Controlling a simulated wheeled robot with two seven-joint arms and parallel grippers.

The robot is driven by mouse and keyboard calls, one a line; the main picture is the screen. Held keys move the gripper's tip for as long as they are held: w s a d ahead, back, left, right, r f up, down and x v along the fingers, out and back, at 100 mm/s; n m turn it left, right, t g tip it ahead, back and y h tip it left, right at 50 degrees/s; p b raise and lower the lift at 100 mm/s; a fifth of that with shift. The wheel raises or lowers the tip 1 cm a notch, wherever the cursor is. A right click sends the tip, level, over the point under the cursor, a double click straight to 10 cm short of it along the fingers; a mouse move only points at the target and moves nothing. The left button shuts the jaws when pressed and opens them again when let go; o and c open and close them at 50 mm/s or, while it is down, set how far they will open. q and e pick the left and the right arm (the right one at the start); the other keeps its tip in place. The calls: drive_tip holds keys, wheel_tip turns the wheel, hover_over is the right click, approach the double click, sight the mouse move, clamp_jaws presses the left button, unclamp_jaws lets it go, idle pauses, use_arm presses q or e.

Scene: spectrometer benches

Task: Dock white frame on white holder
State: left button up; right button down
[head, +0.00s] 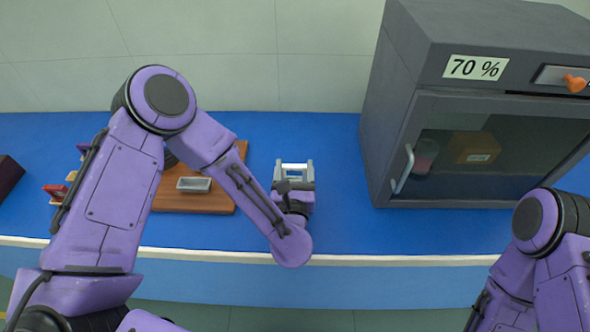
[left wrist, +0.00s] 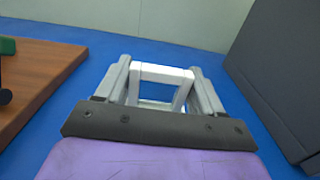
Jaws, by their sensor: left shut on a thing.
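The white frame (left wrist: 165,74) is an open, roughly square piece that stands between the two grey fingers of my left gripper (left wrist: 164,98) in the left wrist view. The fingers are shut on its sides. In the head view the frame (head: 294,166) shows small at my left gripper (head: 294,174), over the blue bench between the wooden board and the dark cabinet. I cannot make out a white holder for certain; my left arm hides part of the bench on the left. My right arm is at the lower right, and its gripper is out of view.
A wooden board (head: 222,197) with a small grey tray (head: 194,184) lies left of the gripper. Small coloured items, one red (head: 55,190), sit at far left, partly behind my arm. A dark cabinet (head: 393,120) marked 70 % stands right. Blue bench (head: 345,215) between is clear.

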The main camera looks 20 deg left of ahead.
idle(0.6)
use_arm(q)
drive_tip(key=shift+f+b, duration=0.65)
drive_tip(key=shift+b, duration=0.2)
drive_tip(key=o, duration=0.8)
drive_tip(key=shift+o, duration=0.2)
drive_tip(key=shift+b+v, duration=1.2)
drive_tip(key=shift+v, duration=2.7)
drive_tip(key=shift+b+v, duration=0.45)
drive_tip(key=shift+v, duration=1.15)
drive_tip(key=shift+r, duration=0.1)
drive_tip(key=shift+d, duration=0.1)
